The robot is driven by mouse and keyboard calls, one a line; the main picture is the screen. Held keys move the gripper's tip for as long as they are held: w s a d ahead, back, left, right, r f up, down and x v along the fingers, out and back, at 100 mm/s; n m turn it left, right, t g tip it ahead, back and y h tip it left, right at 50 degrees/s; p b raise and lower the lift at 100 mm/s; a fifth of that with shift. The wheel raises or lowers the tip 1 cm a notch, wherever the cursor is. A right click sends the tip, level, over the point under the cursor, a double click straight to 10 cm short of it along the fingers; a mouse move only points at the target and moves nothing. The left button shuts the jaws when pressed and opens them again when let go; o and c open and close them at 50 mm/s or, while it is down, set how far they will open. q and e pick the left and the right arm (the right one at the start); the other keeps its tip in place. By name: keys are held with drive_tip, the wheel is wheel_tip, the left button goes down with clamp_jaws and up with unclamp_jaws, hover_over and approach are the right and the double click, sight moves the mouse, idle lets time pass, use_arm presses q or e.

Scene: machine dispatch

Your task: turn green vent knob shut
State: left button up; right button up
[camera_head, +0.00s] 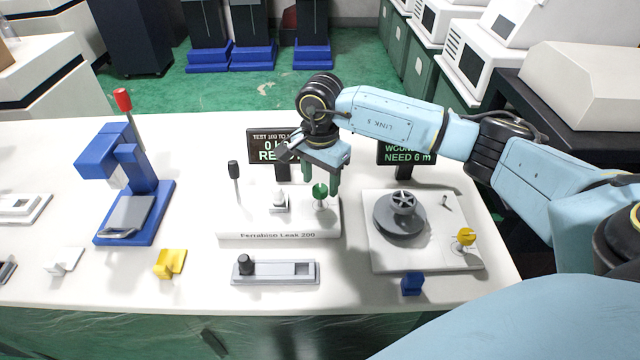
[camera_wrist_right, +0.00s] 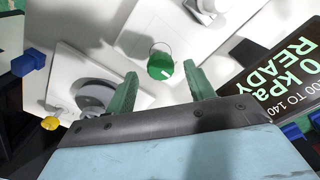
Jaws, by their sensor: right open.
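The green vent knob (camera_head: 320,191) stands at the right end of the white leak tester base (camera_head: 275,237), labelled "Ferrabino Leak 200". In the right wrist view the knob (camera_wrist_right: 160,66) is a round green cap with a white mark. My right gripper (camera_head: 321,185) is above and behind the knob, fingers pointing down. Its two green fingers (camera_wrist_right: 162,82) are open, one on either side of the knob's line of sight, with clear room around it. I cannot tell exactly how far the fingertips are from the knob. My left gripper is not in view.
A sign reading "READY" (camera_head: 262,146) stands behind the tester. A black-knobbed lever (camera_head: 234,170) and a white fitting (camera_head: 279,202) are on its left. A winding plate (camera_head: 400,215) with a yellow knob (camera_head: 466,237) is to the right. A blue press (camera_head: 130,190) stands left.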

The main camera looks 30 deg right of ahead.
drive_tip(key=shift+f, duration=1)
drive_tip(key=c, duration=1)
